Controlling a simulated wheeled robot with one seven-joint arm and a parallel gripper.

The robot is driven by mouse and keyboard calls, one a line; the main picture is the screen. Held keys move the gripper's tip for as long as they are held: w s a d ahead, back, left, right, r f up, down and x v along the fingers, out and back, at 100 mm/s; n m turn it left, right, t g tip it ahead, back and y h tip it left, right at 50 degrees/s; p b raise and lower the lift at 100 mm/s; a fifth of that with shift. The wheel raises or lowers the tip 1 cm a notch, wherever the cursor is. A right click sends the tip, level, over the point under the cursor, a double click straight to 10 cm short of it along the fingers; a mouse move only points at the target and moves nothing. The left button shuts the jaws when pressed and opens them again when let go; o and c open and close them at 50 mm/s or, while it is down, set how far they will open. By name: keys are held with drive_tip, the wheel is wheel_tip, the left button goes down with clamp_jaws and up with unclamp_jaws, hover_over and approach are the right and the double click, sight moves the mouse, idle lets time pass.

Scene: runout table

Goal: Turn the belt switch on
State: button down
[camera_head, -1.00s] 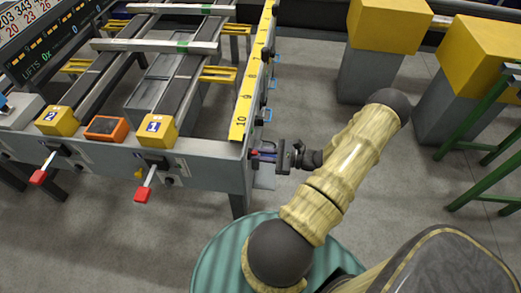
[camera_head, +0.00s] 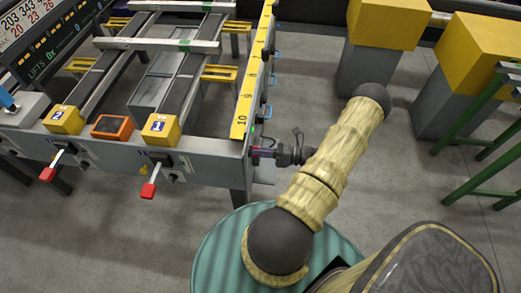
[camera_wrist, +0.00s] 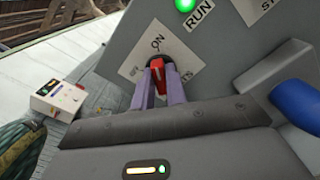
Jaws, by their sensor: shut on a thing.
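The belt switch is a red lever (camera_wrist: 158,76) on a pale label plate (camera_wrist: 135,62) on the grey side panel, in the wrist view. Its upper end points toward the word ON. My gripper (camera_wrist: 161,88) has its two purple fingers on either side of the lever and is shut on it. In the head view my gripper (camera_head: 263,153) is at the right end face of the table frame (camera_head: 215,165), and the lever is hidden there. A green lamp (camera_wrist: 185,4) marked RUN glows above the switch plate.
A blue rounded part (camera_wrist: 296,98) sticks out at the right of the wrist view. Red-tipped levers (camera_head: 148,190) project from the table's front. Yellow-topped grey pedestals (camera_head: 472,65) and a green frame (camera_head: 485,130) stand to the right, with open floor between.

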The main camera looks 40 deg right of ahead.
drive_tip(key=shift+d+m, duration=0.1)
drive_tip(key=shift+m, duration=0.6)
drive_tip(key=c, duration=1.4)
unclamp_jaws()
drive_tip(key=shift+c, duration=0.2)
drive_tip(key=b+v, duration=0.2)
drive_tip(key=v, duration=1.5)
drive_tip(key=shift+s, duration=0.3)
drive_tip(key=shift+d, duration=0.1)
